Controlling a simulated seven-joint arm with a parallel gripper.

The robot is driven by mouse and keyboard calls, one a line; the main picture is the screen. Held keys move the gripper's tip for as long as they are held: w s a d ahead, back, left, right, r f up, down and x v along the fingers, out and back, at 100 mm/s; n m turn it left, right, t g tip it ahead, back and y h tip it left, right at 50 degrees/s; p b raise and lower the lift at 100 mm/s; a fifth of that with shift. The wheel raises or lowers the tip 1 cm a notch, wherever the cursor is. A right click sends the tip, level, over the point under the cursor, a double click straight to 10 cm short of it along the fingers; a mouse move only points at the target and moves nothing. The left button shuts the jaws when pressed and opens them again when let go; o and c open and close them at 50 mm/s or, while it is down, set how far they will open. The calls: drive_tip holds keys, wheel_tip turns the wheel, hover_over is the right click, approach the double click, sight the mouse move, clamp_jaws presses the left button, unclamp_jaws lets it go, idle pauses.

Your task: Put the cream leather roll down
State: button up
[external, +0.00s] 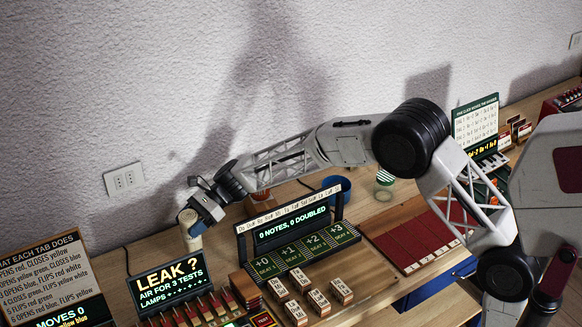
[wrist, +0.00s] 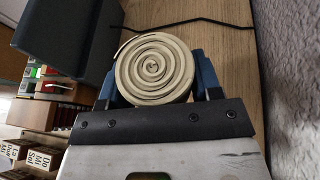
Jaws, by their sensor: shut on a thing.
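The cream leather roll (wrist: 153,68) shows end-on as a spiral in the wrist view. My gripper (wrist: 153,85) is shut on it, with a blue finger on each side. In the external view the roll (external: 190,222) hangs upright below my gripper (external: 203,205), near the wall at the back of the bench. It is behind the dark "LEAK ?" panel. I cannot tell whether the roll's lower end touches the bench top.
The "LEAK ?" panel (external: 172,281) stands in front of the roll. The "0 NOTES" display (external: 291,228) stands to the right, with labelled blocks (external: 299,279) before it. A black cable (wrist: 210,22) lies on bare wood (wrist: 235,70) beside the roll. A wall socket (external: 124,179) is behind.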

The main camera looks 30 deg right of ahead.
sight(192, 240)
drive_tip(key=shift+f, duration=2.55)
drive_tip(key=shift+f, duration=0.65)
drive_tip(key=o, duration=1)
drive_tip(key=shift+o, duration=0.2)
drive_tip(key=shift+r, duration=0.15)
wheel_tip(192, 240, up, 20)
drive_tip(key=w+d+r+m+t+h, duration=0.1)
drive_tip(key=w+d+m+t, duration=0.3)
drive_tip(key=d, duration=0.5)
drive_tip(key=w+d+r+m+t+h, duration=0.1)
drive_tip(key=w+d+m+t, duration=0.3)
drive_tip(key=d, duration=0.4)
drive_tip(key=shift+d+r+m+t, duration=0.4)
drive_tip(key=shift+r+t, duration=0.1)
drive_tip(key=shift+t, duration=0.3)
